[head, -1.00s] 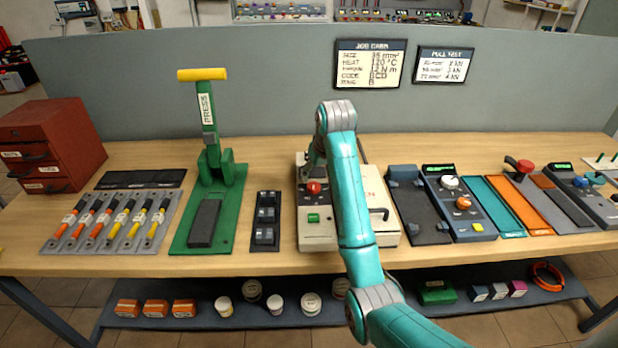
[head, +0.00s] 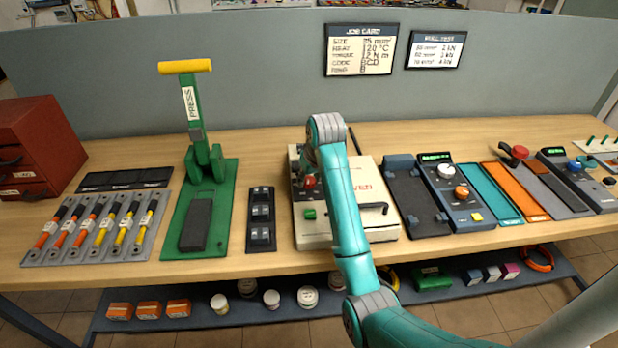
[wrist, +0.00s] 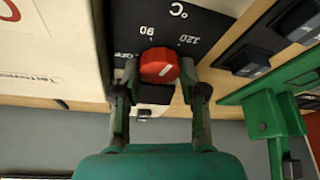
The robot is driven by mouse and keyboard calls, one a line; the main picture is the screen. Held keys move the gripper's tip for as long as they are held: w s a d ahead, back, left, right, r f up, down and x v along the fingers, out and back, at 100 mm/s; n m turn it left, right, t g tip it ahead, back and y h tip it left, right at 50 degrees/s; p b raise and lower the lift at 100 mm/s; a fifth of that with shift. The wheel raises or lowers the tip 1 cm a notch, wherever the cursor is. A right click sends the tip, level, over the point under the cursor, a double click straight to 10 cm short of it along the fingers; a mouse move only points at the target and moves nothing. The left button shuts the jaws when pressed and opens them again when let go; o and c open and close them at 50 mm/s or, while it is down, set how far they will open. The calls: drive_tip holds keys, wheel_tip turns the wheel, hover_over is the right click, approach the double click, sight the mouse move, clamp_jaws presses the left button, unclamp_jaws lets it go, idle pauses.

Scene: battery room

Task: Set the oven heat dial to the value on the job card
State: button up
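The job card (head: 361,50) on the back panel reads heat 120 °C. The cream oven (head: 345,228) stands mid-bench, with a red heat dial (head: 309,182) on a dark strip at its left side. In the wrist view the red dial (wrist: 158,66) carries a white mark, and OFF, 90 and 120 are printed around it. I cannot tell which value the mark points to. My gripper (wrist: 158,76) has one finger on each side of the dial, with small gaps showing; it looks open. In the head view my arm hides part of the oven.
A green button (head: 309,214) sits below the dial on the oven. The green press (head: 225,180) with a yellow handle stands to the left, beyond a dark block of switches (head: 261,190). A dark mat (head: 420,225) and a blue control unit (head: 468,215) lie to the right.

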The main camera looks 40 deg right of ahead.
drive_tip(key=shift+c, duration=1.2)
drive_tip(key=shift+m+g+h, duration=0.5)
drive_tip(key=shift+m+h, duration=0.3)
drive_tip(key=shift+m, duration=1.5)
drive_tip(key=o, duration=1.1)
drive_tip(key=shift+a, duration=0.1)
drive_tip(key=shift+o, duration=0.2)
